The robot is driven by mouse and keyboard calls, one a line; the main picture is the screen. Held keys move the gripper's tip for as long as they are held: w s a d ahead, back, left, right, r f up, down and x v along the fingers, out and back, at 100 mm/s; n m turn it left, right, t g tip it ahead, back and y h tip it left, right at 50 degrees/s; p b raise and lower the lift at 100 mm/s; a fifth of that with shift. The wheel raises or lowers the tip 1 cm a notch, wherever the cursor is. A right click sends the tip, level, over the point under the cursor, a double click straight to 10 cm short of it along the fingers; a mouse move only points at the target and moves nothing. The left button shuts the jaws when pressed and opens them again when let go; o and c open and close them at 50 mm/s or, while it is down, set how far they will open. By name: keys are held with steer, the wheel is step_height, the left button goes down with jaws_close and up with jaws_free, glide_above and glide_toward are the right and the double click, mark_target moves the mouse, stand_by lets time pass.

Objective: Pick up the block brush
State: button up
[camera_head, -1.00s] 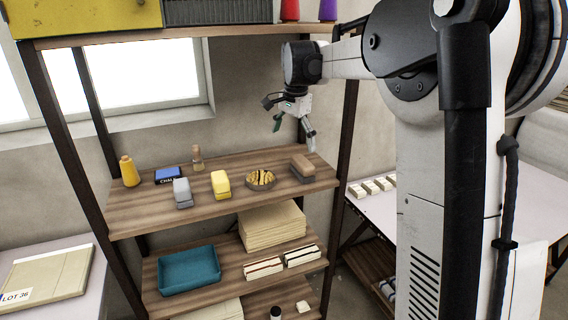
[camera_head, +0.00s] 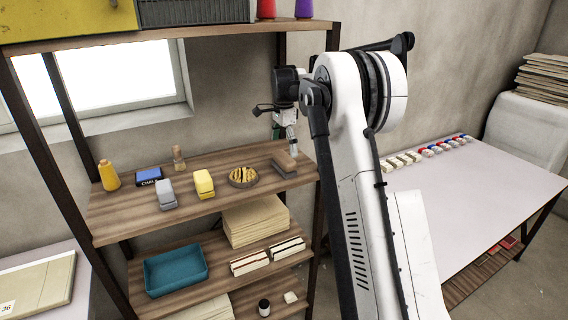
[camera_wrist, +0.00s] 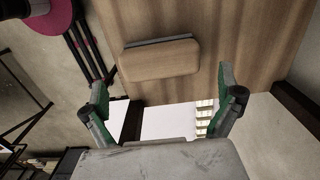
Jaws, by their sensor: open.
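The block brush (camera_head: 284,164), a brown wooden block with a thin grey layer along one side, lies at the right end of the upper wooden shelf (camera_head: 225,197). My gripper (camera_head: 290,146) is just above it in the head view, near its right end. In the wrist view the brush (camera_wrist: 160,61) lies beyond the fingertips, roughly centred between them. My gripper (camera_wrist: 163,92) is open there, its green-padded fingers wide apart with nothing between them. I see a gap between the fingers and the brush.
A bowl of yellow-and-dark pieces (camera_head: 243,178) sits left of the brush. A shelf post (camera_head: 322,200) stands close on the right.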

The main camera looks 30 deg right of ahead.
mark_target(284, 155)
steer(key=shift+f+p, duration=0.3)
steer(key=shift+f, duration=2)
steer(key=shift+c, duration=0.5)
steer(key=c, duration=0.9)
steer(key=shift+c, duration=0.2)
steer(key=shift+r, duration=0.45)
steer(key=r, duration=0.2)
steer(key=a+r+b, duration=0.1)
steer(key=shift+s+r, duration=0.15)
steer(key=shift+r, duration=0.2)
steer(key=s+a+r+b, duration=0.1)
steer(key=s+a+r, duration=0.2)
steer(key=a+r, duration=0.3)
steer(key=a, duration=0.4)
steer(key=shift+s+r+b, duration=0.25)
steer(key=shift+s+b, duration=0.05)
steer(key=shift+b, duration=0.1)
